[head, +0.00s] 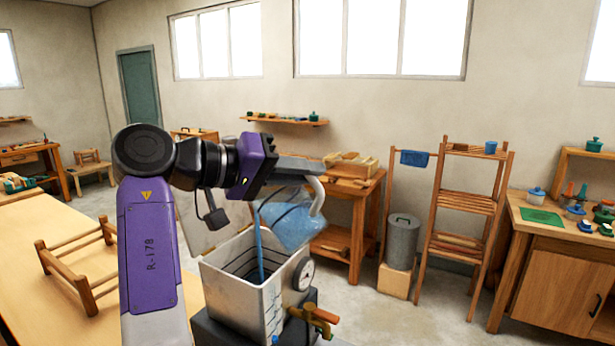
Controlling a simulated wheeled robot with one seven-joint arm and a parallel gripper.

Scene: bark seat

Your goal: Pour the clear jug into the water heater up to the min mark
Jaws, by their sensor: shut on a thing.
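The clear jug (292,226) is tilted above the water heater, its pale handle at the right. My gripper (312,172) is shut on the jug's handle. Blue water (259,245) runs from the jug's left side down into the open heater. The water heater (228,292) is a pale metal box with dark lines on its inner wall, a round dial (302,274) on its right side and a tap (312,318) low at the front right. The water level inside and the min mark cannot be made out.
A long wooden table (85,255) with a small wooden frame (76,262) is at left. Behind the heater stands a wooden workbench (354,215). A grey bin (402,240) and a slatted rack (462,205) stand to the right, with clear floor before them.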

